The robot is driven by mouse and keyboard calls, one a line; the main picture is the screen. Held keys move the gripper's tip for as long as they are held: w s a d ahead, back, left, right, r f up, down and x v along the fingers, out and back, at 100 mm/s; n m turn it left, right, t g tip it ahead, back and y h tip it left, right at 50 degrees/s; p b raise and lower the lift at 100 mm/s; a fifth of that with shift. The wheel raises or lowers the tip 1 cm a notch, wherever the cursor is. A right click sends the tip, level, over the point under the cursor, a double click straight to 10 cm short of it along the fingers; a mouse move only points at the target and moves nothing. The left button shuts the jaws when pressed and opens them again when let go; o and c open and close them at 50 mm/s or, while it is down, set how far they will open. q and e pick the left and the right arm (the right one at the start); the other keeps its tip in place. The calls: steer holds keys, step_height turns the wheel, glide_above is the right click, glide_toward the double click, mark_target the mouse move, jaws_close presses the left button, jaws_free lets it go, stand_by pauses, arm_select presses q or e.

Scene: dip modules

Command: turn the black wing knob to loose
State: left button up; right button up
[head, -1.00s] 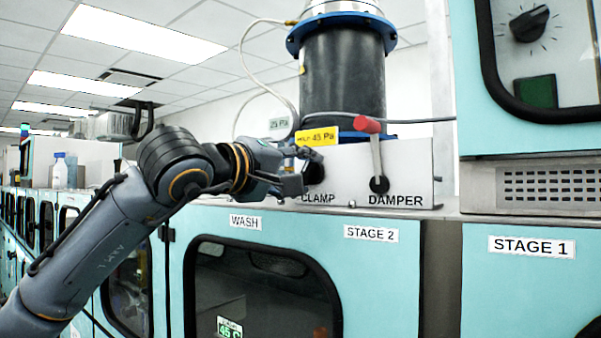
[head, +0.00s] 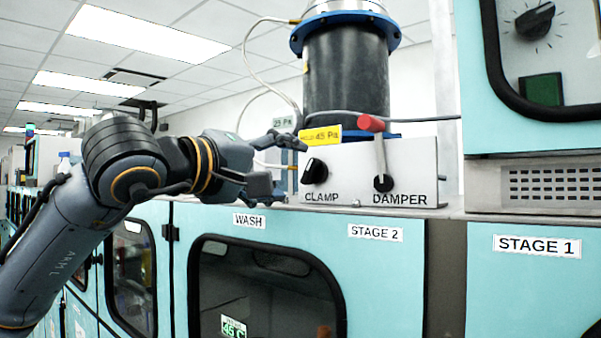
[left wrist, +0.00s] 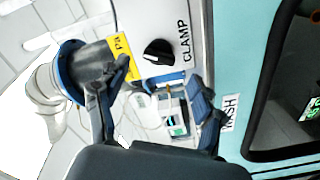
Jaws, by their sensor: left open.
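The black wing knob (head: 315,171) sits on the grey panel above the word CLAMP, and its face is in full view. It also shows in the left wrist view (left wrist: 157,52), ahead of the fingers, with a white line on it. My left gripper (head: 284,168) is open and empty, just to the left of the knob and apart from it. In the left wrist view its two fingers (left wrist: 157,80) stand wide apart, with the knob beyond the gap between them. My right gripper is in neither view.
A red-ended damper lever (head: 379,150) stands right of the knob. A yellow tag (head: 321,136) hangs just above the knob, near my upper finger. A dark cylinder (head: 346,80) rises behind the panel. Turquoise cabinets (head: 385,280) lie below.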

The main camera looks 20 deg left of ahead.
arm_select(q)
steer(key=v, duration=0.6)
steer(key=shift+s, duration=0.2)
